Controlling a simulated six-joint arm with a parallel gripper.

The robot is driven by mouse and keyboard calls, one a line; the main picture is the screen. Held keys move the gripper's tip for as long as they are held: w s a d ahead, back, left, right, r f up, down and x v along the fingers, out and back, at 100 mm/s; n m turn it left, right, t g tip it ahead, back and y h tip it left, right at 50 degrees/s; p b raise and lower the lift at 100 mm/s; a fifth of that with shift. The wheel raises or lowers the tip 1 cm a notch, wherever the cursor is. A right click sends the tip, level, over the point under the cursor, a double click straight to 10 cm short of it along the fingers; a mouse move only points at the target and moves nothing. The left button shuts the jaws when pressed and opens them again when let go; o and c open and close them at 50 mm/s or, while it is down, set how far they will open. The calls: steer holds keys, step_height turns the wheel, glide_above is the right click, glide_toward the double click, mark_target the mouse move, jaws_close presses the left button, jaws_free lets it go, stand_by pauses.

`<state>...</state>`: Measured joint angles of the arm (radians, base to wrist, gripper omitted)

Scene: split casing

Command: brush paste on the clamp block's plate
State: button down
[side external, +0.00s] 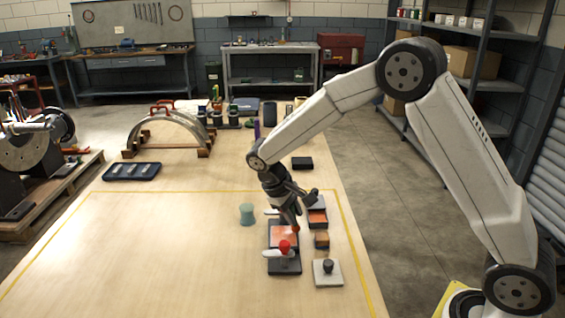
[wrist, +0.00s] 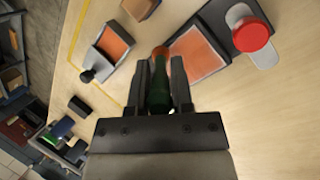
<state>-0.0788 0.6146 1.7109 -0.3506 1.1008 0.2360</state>
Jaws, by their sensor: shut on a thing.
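My gripper (wrist: 163,88) is shut on a brush (wrist: 159,84) with a dark green handle and a reddish-brown end. The brush points down; in the side view its reddish lower part (side external: 293,219) is at the right edge of the plate. The clamp block (side external: 285,267) is dark, with a red knob (side external: 284,246) and a pale lever. Its plate (side external: 281,236) shows an orange face with a pale border in the wrist view (wrist: 197,54). The brush end is beside the plate's near edge there; I cannot tell whether they touch. A dark tray with an orange face (side external: 317,217) stands to the right.
A brown block (side external: 322,240) and a pale plate with a black knob (side external: 328,272) lie right of the clamp block. A teal spool-like piece (side external: 247,214) stands to the left. A black box (side external: 302,163) lies farther back. The table's left front is clear.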

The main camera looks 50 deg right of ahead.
steer(key=shift+w+a, duration=1.2)
steer(key=shift+a, duration=0.1)
steer(key=shift+w+a+f, duration=0.15)
steer(key=shift+w+a, duration=0.9)
steer(key=shift+w, duration=0.1)
steer(key=shift+s, duration=0.1)
steer(key=shift+s+d, duration=1.1)
steer(key=shift+d, duration=0.1)
steer(key=shift+s+d, duration=0.1)
steer(key=shift+s+d, duration=1.05)
steer(key=shift+s, duration=0.05)
